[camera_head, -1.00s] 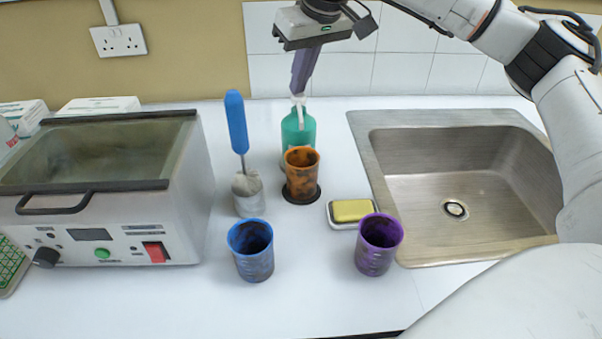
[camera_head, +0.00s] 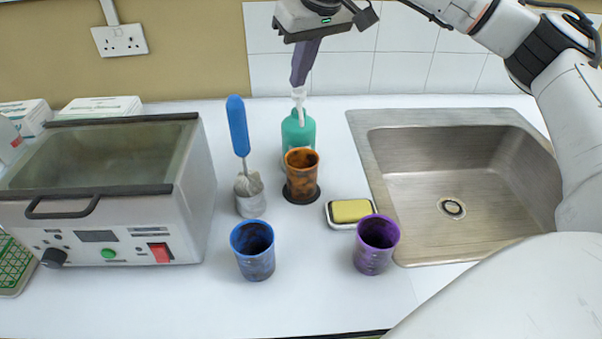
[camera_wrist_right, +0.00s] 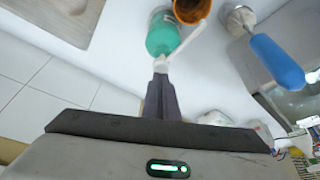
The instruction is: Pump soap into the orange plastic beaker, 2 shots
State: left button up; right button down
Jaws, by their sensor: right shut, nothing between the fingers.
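The green soap bottle (camera_head: 299,131) stands upright on the counter behind the orange beaker, with a white pump head (camera_head: 299,97) on top. The orange, dark-stained beaker (camera_head: 301,180) stands upright on a black round disc (camera_head: 285,194). My right gripper (camera_head: 299,83) points down, shut and empty, with its fingertips at the top of the pump head. In the right wrist view the closed fingertips (camera_wrist_right: 160,76) meet the pump head, and the white spout (camera_wrist_right: 185,42) reaches toward the orange beaker (camera_wrist_right: 192,9). The beaker's inside is mostly hidden. My left gripper is not in view.
A blue-handled tool (camera_head: 238,126) stands in a container (camera_head: 250,200) left of the beaker. A sink (camera_head: 470,170) lies right, a bath machine (camera_head: 110,215) left.

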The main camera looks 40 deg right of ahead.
notch_tip(320, 180, up, 5)
jog(key=p, duration=0.4)
jog(key=shift+f+p, duration=0.1)
jog(key=shift+p, duration=0.25)
jog(key=shift+r, duration=0.65)
